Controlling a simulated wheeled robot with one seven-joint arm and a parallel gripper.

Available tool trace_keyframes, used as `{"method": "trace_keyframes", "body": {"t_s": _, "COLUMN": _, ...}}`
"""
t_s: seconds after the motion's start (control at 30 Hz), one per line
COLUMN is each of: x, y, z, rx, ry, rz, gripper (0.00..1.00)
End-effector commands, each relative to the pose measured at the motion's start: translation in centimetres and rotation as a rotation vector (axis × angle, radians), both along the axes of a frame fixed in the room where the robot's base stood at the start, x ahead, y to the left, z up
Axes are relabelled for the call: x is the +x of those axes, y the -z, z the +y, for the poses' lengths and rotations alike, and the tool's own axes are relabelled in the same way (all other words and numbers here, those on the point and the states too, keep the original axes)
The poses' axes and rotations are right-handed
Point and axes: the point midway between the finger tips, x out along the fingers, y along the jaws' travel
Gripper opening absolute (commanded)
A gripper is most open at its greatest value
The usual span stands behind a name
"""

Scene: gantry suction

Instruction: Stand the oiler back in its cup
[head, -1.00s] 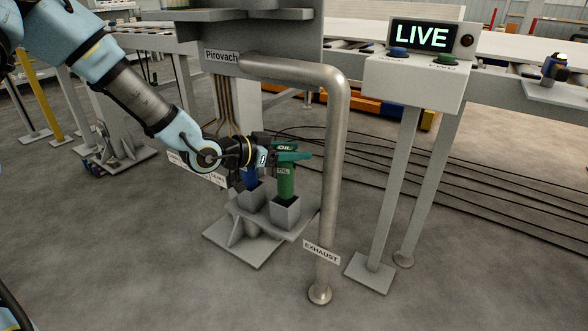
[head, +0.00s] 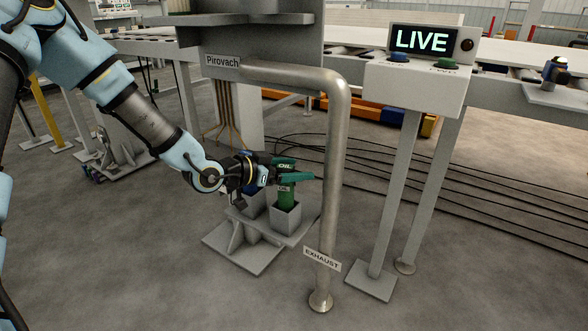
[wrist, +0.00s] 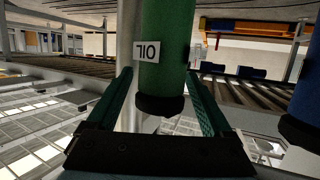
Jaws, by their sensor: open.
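The green oiler (head: 287,198) stands upright with its lower part inside the square grey cup (head: 286,219) on the stand. Its body and its upside-down white OIL label also show in the wrist view (wrist: 163,60). My gripper (head: 307,178) reaches in from the left, its teal fingers level around the upper part of the oiler. In the wrist view the fingers (wrist: 158,75) are open on either side of the green body, with gaps showing beside it. The cup's inside and the oiler's base are hidden in the head view.
A vertical exhaust pipe (head: 335,150) rises close to the right of the cup and fingertips. A second grey cup (head: 250,204) stands left, partly behind my gripper; a blue object (wrist: 308,95) shows at the wrist view's right. The control box (head: 415,88) stands further right.

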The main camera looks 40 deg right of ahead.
Motion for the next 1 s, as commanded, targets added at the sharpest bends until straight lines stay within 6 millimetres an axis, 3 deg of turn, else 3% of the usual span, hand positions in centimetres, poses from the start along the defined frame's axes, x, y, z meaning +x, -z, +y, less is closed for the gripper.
{"method": "trace_keyframes", "body": {"t_s": 0.27, "x": 0.1, "y": -0.5, "z": 0.5, "rx": 0.001, "ry": -0.001, "rz": 0.0, "gripper": 0.85}}
{"method": "trace_keyframes", "body": {"t_s": 0.7, "x": 1.3, "y": -3.1, "z": 8.5, "rx": 0.001, "ry": -0.003, "rz": 0.0, "gripper": 0.85}}
{"method": "trace_keyframes", "body": {"t_s": 1.0, "x": 1.6, "y": -3.8, "z": 11.3, "rx": 0.0, "ry": 0.0, "rz": 0.0, "gripper": 0.85}}
